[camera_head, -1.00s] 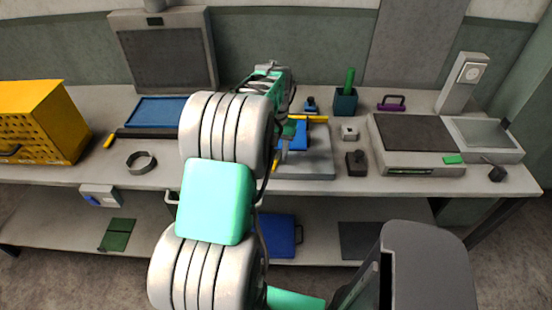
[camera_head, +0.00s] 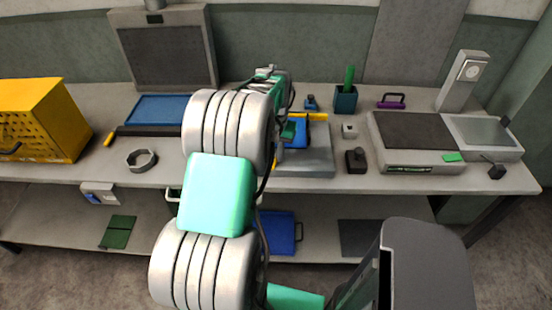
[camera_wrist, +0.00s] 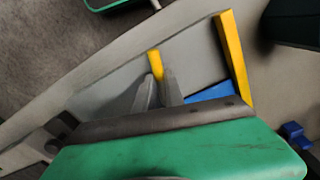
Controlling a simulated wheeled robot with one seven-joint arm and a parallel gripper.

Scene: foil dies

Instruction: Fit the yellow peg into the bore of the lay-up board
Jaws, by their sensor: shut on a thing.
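The yellow peg (camera_wrist: 155,62) shows in the wrist view between the grey fingertips of my gripper (camera_wrist: 158,85), which is shut on it. Its free end points away from my gripper. What I take for the lay-up board is the grey slab (camera_head: 312,163) on the bench in the head view. A yellow strip (camera_head: 318,117) runs along its back, and a blue piece (camera_head: 300,140) lies by it. The yellow strip (camera_wrist: 235,60) and blue piece (camera_wrist: 212,92) also show in the wrist view. I cannot make out the bore. My arm hides the fingers in the head view.
A dark block with a knob (camera_head: 355,161) and a small light block (camera_head: 349,131) stand right of the slab. Further right is a grey machine (camera_head: 415,170). A green-topped holder (camera_head: 346,98) is behind. A blue tray (camera_head: 157,109) and yellow crate (camera_head: 75,125) lie left.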

